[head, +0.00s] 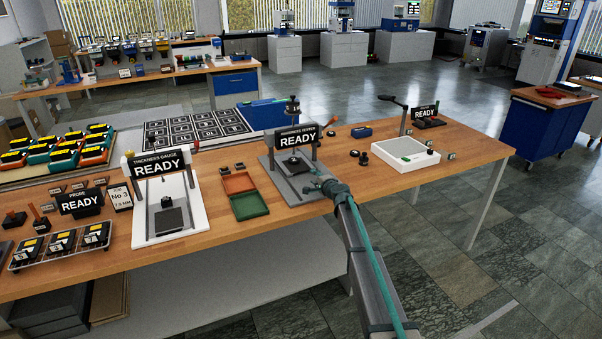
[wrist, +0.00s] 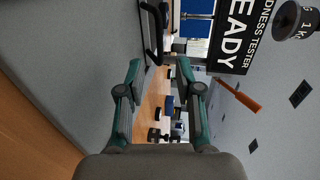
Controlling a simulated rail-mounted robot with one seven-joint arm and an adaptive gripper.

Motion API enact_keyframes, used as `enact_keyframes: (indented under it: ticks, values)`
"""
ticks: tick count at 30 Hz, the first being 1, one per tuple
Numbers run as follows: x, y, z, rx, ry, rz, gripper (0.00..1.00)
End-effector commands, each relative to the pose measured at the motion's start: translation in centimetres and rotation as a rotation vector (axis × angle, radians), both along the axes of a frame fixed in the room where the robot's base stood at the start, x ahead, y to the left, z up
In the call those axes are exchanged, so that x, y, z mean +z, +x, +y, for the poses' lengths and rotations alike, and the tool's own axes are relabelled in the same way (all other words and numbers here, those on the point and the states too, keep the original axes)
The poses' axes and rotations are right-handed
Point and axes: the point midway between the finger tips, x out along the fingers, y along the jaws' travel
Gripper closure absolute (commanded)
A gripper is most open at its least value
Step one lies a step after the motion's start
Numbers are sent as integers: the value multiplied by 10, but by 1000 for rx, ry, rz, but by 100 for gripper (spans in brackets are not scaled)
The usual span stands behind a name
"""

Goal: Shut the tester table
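The hardness tester (head: 276,172) stands on the wooden bench, with a grey base and a black READY sign (head: 296,139). My gripper (head: 317,180) is at the right side of its base, low beneath the sign, and partly covers it. In the wrist view, turned sideways, my gripper (wrist: 161,75) has its two teal fingers apart with nothing between them. The grey base (wrist: 60,60) fills the left, the sign (wrist: 238,30) is at the top and an orange handle (wrist: 238,97) is to its lower right. I cannot tell how the tester's table stands.
The thickness gauge (head: 168,205) stands left, with green and orange trays (head: 249,206) between it and the tester. A white-framed plate (head: 405,153) and small dark parts (head: 359,157) lie to the right. The bench's front edge is below my gripper.

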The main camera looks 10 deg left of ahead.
Motion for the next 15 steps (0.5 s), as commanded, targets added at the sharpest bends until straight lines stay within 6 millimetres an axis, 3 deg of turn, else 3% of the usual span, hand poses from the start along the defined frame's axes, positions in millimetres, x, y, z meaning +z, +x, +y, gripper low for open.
enact_keyframes:
  ticks: [9,15]
  values:
    - [-9,49,30,1,0,1,65]
    - [-16,68,43,1,0,1,65]
